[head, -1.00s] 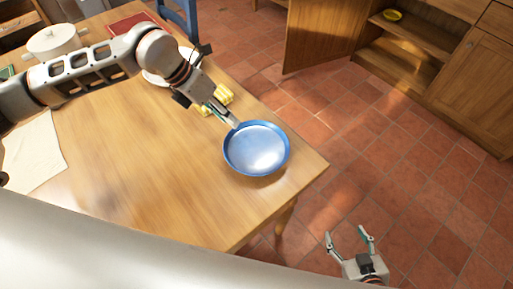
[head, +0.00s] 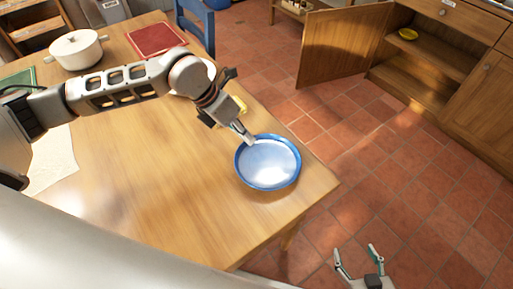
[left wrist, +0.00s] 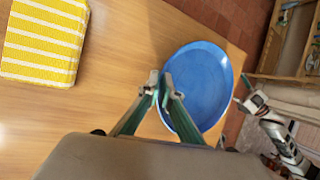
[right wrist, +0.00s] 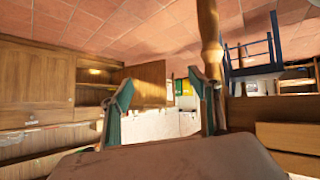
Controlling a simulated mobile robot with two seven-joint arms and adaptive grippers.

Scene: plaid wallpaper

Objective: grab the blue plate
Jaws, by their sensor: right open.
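The blue plate (head: 268,164) is near the table's right corner. It also shows in the left wrist view (left wrist: 203,80). My left gripper (head: 250,141) reaches the plate's upper-left rim from above. In the left wrist view its fingertips (left wrist: 161,84) are close together at the rim, shut on it. I cannot tell whether the plate rests on the table or is slightly above it. My right gripper (head: 357,262) is open and empty, off the table at the bottom of the head view. Its spread fingers show in the right wrist view (right wrist: 165,100).
The wooden table (head: 150,190) has a clear front area. A yellow striped cloth (left wrist: 42,40) lies near the plate. A white pot (head: 76,50), a red mat (head: 155,39) and a pale cloth (head: 52,165) are farther left. A blue chair (head: 196,22) stands behind; open cabinets (head: 425,60) are at right.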

